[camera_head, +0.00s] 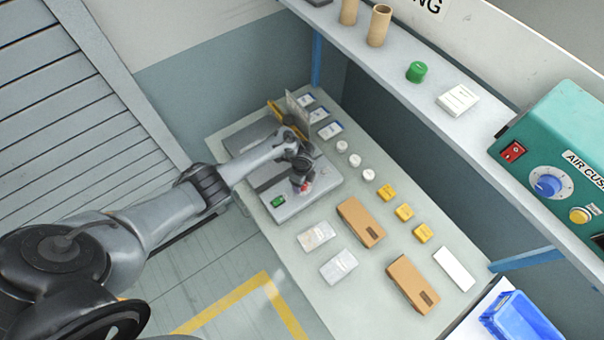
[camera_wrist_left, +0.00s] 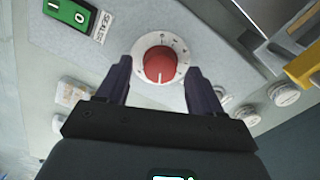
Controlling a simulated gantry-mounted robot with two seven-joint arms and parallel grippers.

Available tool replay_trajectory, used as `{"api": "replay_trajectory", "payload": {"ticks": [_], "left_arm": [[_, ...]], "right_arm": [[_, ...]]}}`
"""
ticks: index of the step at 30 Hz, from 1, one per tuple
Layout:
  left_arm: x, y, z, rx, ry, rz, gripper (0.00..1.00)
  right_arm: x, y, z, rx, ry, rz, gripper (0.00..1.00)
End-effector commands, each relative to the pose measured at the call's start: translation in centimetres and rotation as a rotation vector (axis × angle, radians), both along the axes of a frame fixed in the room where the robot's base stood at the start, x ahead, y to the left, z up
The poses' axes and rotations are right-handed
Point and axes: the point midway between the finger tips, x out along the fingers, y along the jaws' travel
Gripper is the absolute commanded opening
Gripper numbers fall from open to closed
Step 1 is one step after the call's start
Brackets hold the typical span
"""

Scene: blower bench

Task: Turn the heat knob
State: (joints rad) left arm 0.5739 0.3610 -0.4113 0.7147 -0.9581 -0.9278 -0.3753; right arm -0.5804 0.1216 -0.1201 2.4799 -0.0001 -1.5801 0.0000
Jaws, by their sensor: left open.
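The heat knob is a red round knob on a white dial with marks. It sits on the grey sealer in the middle of the left wrist view (camera_wrist_left: 159,65). In the head view only a bit of red (camera_head: 306,187) shows beside my gripper. My left gripper (camera_head: 301,181) is over the sealer panel (camera_head: 318,191). In the wrist view its two dark fingers (camera_wrist_left: 158,72) stand apart on either side of the dial, with visible gaps to the red knob. Whether the tips reach the knob's height I cannot tell. My right gripper is not in view.
A green switch (camera_wrist_left: 70,13) is on the panel near the knob. White round pieces (camera_head: 355,160), yellow blocks (camera_head: 404,212) and brown boxes (camera_head: 361,222) lie on the bench. A teal machine with a blue knob (camera_head: 548,185) stands on the shelf at right.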

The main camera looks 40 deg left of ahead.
Motion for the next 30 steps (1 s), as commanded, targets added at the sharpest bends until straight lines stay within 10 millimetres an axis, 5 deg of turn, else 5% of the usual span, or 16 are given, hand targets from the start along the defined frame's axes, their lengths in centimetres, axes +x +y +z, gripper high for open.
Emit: {"api": "replay_trajectory", "payload": {"ticks": [15,30], "left_arm": [[0.0,0.1,8.3,0.001,-0.002,-0.001,0.67],[0.0,0.1,9.9,0.002,-0.001,0.001,0.67]], "right_arm": [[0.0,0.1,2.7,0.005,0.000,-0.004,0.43],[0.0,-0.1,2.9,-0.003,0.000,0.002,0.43]]}}
